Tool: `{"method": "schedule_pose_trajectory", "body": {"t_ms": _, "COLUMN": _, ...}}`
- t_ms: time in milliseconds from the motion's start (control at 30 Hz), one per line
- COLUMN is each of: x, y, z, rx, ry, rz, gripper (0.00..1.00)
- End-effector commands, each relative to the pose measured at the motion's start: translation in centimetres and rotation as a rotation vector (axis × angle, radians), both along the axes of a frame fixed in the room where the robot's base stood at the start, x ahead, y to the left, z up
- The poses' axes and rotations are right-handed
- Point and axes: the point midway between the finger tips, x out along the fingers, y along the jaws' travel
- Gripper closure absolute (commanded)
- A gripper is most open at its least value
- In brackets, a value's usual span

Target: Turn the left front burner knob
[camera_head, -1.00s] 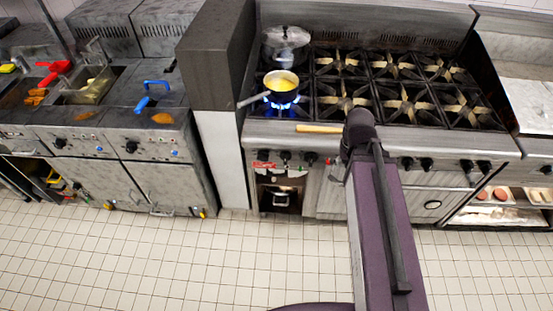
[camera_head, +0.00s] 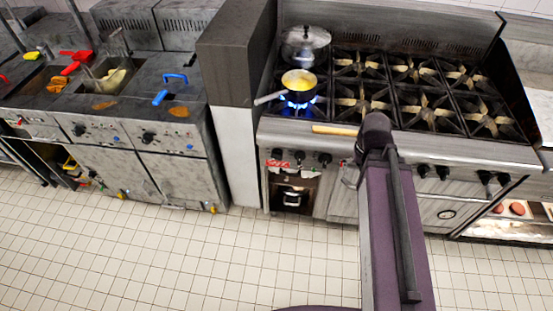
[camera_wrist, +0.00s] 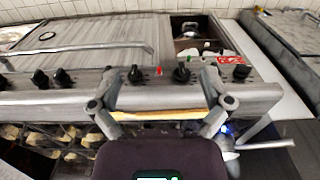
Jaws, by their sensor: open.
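The range's black knobs line its front panel. The leftmost knob (camera_head: 277,154) sits beside a red label in the head view; two more knobs, a middle one (camera_head: 302,157) and a right one (camera_head: 325,159), follow. A pan of yellow food (camera_head: 299,82) stands on the left front burner over a blue flame (camera_head: 298,102). The wrist view shows the range from the opposite side. There my gripper (camera_wrist: 160,84) is open and empty, its fingers spread before the panel. Two knobs, one (camera_wrist: 135,74) and another (camera_wrist: 181,73), show between the fingertips; contact cannot be told.
A lidded pot (camera_head: 305,45) stands behind the pan. Fryers (camera_head: 130,130) stand left, beyond a tall grey divider (camera_head: 235,60). The tiled floor (camera_head: 190,260) in front is clear.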

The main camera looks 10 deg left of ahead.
Motion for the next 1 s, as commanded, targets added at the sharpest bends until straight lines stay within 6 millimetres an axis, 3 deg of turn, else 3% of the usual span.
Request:
{"method": "schedule_pose_trajectory", "body": {"t_ms": 500, "x": 5.7, "y": 7.5, "z": -7.6, "rx": 0.129, "ry": -0.324, "rz": 0.189, "gripper": 0.00}}
{"method": "schedule_pose_trajectory", "body": {"t_ms": 1000, "x": 10.5, "y": 15.7, "z": -12.6, "rx": 0.252, "ry": -0.698, "rz": 0.331, "gripper": 0.00}}
